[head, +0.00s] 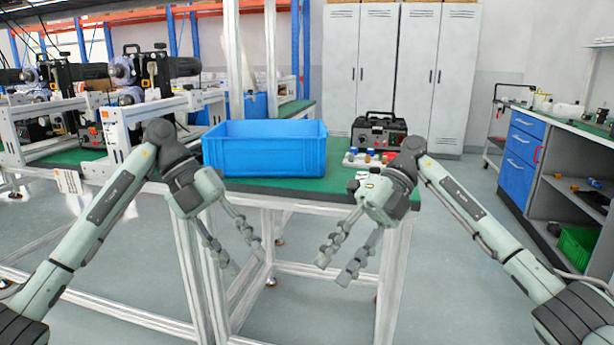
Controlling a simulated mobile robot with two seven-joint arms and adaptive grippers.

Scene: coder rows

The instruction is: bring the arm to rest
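My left gripper (240,246) hangs in front of the table's near edge, below the blue crate, with its fingers apart and nothing between them. My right gripper (335,262) hangs in front of the table's right part, its fingers also apart and empty. Both grippers point down and inward, below the level of the tabletop. Neither appears to touch the table.
A blue crate (265,157) stands on the green-topped table (322,184); its inside floor is hidden. A black and red device (379,133) and small parts (368,158) stand on the table's right. Grey lockers (360,70) are behind. Floor at right is clear.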

